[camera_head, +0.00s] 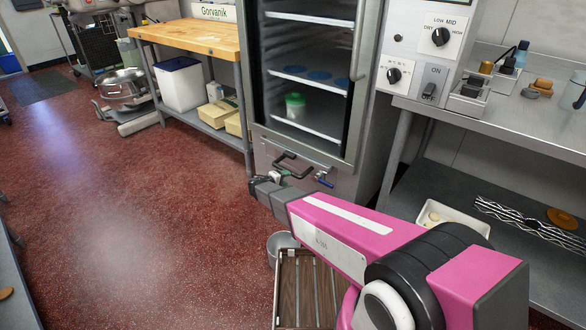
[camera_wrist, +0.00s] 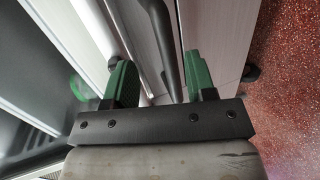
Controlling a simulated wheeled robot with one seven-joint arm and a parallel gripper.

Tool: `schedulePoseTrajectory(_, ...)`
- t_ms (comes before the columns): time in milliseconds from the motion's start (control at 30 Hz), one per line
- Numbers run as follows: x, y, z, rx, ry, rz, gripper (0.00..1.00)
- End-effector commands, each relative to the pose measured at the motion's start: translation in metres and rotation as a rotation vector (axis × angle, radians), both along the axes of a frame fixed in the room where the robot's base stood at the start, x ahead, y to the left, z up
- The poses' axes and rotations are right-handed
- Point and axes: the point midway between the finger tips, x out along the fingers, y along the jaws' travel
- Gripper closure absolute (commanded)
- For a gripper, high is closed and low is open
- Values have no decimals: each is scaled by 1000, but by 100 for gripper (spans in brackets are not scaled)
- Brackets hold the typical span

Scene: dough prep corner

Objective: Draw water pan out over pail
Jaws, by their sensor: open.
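The water pan front (camera_head: 322,172) appears as a grey panel with a black bar handle (camera_head: 293,160), low on the steel cabinet. It looks closed, and its inside is hidden. My gripper (camera_head: 280,175) is just in front of the panel, close to the handle. In the wrist view my gripper (camera_wrist: 158,66) has its green fingers spread apart. A dark bar, seemingly the handle (camera_wrist: 163,35), shows between them; contact cannot be told. A metal pail (camera_head: 276,243) stands on the floor below my arm, partly hidden by it.
The cabinet (camera_head: 262,85) holds shelves and a green-lidded tub (camera_head: 295,105). A slatted wooden rack (camera_head: 303,290) is beside the pail. A steel table (camera_head: 540,130) stands right; red floor (camera_head: 150,220) is clear left.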

Motion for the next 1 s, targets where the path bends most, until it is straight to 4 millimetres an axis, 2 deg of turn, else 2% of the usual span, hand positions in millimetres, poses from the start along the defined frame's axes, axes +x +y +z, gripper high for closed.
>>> schedulePoseTrajectory(33, 8, 19, -8, -27, -21, 39, 49)
schedulePoseTrajectory(100, 11, 36, -10, -54, -45, 78, 49)
schedulePoseTrajectory(267, 15, 47, -13, -78, -68, 112, 49)
schedulePoseTrajectory(433, 29, 36, -16, -79, -69, 111, 49)
schedulePoseTrajectory(800, 78, -3, -29, -79, -68, 110, 49)
schedulePoseTrajectory(1000, 92, -14, -32, -79, -68, 110, 49)
